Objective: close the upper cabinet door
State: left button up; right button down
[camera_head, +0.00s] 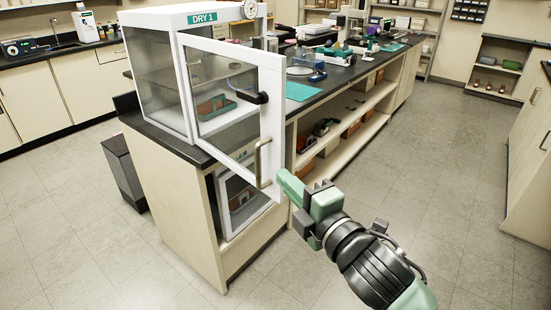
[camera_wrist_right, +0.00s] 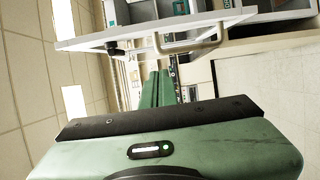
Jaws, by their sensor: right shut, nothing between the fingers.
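The upper cabinet (camera_head: 157,18), labelled DRY 1, stands on the end of a dark-topped bench. Its white-framed glass door (camera_head: 271,115) stands open, swung out from the cabinet front. A bronze bar handle (camera_head: 263,163) and a black latch (camera_head: 250,97) are on the door near its free edge. My right gripper (camera_head: 283,178) is shut and empty, close to the lower free edge beside the handle; I cannot tell whether it touches. The right wrist view shows the gripper's green fingers (camera_wrist_right: 158,88) pointing toward the handle (camera_wrist_right: 188,45) and door (camera_wrist_right: 150,32). My left gripper is not in view.
A lower cabinet (camera_head: 240,195) sits in the bench under the upper one. A teal mat (camera_head: 300,91) and instruments are on the benchtop to the right. A dark bin (camera_head: 122,170) stands left of the bench. Floor (camera_head: 430,190) to the right is clear.

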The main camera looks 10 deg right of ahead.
aim_at(269, 142)
jog(key=w+p, duration=0.1)
jog(key=w, duration=0.6)
jog(key=w+p, duration=0.1)
jog(key=w, duration=0.3)
jog(key=shift+a+p, duration=0.3)
jog(key=shift+w+d, duration=0.2)
jog(key=shift+d, duration=0.2)
